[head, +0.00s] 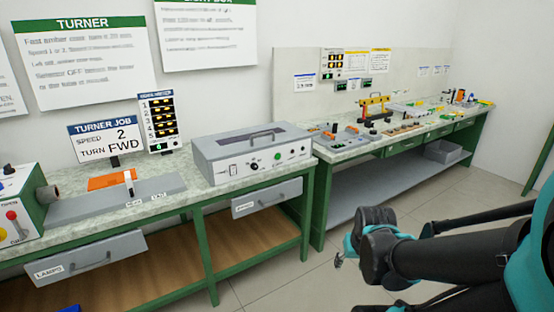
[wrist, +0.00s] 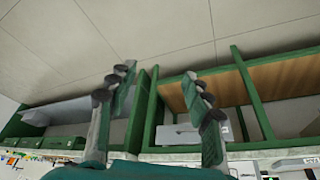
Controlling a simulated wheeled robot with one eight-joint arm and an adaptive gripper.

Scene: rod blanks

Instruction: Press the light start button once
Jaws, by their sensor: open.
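A grey light box (head: 250,150) with a lid handle stands on the near bench in the head view. Its front panel carries a white rocker switch (head: 233,170), a black knob (head: 254,166), a green button (head: 277,156) and smaller round parts at the right. The panel lettering is too small to read, so I cannot confirm which one is the light start button. My gripper (head: 344,257) is in front of the benches, right of and lower than the box, apart from it. In the wrist view my gripper (wrist: 158,75) has its fingers spread, with nothing between them.
The near green bench (head: 215,200) holds a turner station at the left. A drawer (head: 267,198) sits below the box. The far bench (head: 400,137) carries many small parts and a grey bin (head: 443,151) below. Open tiled floor (head: 290,285) lies before the benches.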

